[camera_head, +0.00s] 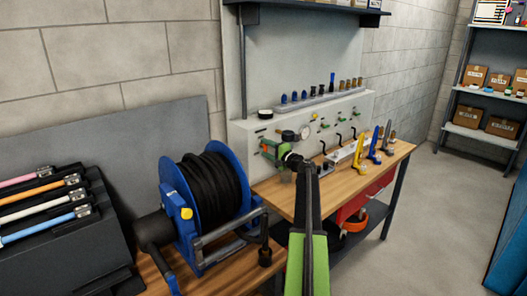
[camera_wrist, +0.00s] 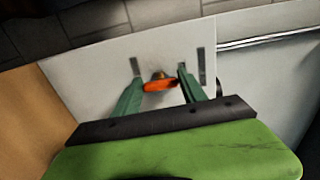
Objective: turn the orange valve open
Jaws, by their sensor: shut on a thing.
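The orange valve handle (camera_wrist: 160,86) lies between my green fingers in the wrist view, in front of a light grey panel. It lies roughly crosswise, with a brassy stub (camera_wrist: 158,75) just behind it. My gripper (camera_wrist: 160,78) is shut on the handle, one finger at each end. In the head view my gripper (camera_head: 268,149) reaches the left part of the grey panel box (camera_head: 246,133) on the bench. There the fingers and wrist cover much of the valve, and its exact turn angle is hard to tell.
A blue hose reel (camera_head: 212,190) stands on the bench to the left, close to my arm. Yellow, blue and grey tools (camera_head: 374,143) stand at the right of the wooden bench (camera_head: 290,200). A rack of small bottles (camera_head: 320,98) sits on the box. Floor at right is clear.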

